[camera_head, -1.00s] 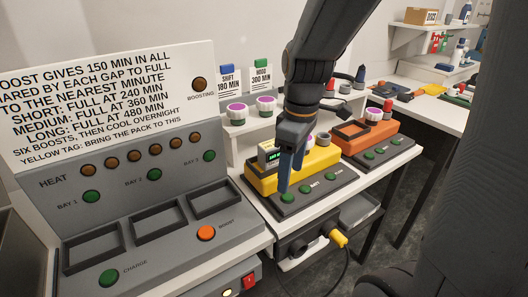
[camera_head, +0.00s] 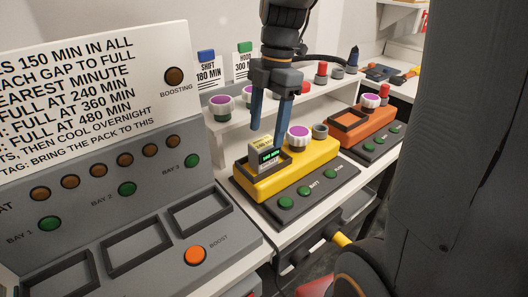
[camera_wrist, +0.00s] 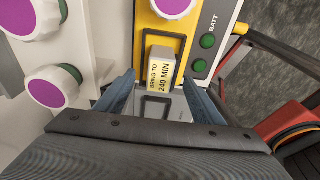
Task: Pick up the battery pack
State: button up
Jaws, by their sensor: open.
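The battery pack (camera_head: 264,152) is a small grey block with a green-lit display and a yellow label. It sits upright in the dark-rimmed slot of the yellow instrument (camera_head: 303,172). In the wrist view the pack (camera_wrist: 160,75) shows its label, "BRING TO 240 MIN", just beyond my fingertips. My gripper (camera_head: 269,130) points down with its two blue fingers apart, just above and behind the pack in the head view. In the wrist view my gripper (camera_wrist: 158,88) is open, and nothing is between the fingers.
A grey charging station (camera_head: 130,240) with empty bays and a BOOST button stands at left. An orange instrument (camera_head: 362,130) stands to the right. Purple-topped knobs (camera_head: 299,135) stand close to my fingers. A shelf (camera_head: 226,125) runs behind the yellow instrument.

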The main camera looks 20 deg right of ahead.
aim_at(265, 143)
jog(key=f, duration=0.2)
jog(key=f+p, duration=0.1)
jog(key=shift+s+a+f, duration=0.25)
jog(key=shift+s+a, duration=0.1)
jog(key=shift+a, duration=0.05)
jog(key=shift+f, duration=0.6)
jog(key=c, duration=1.5)
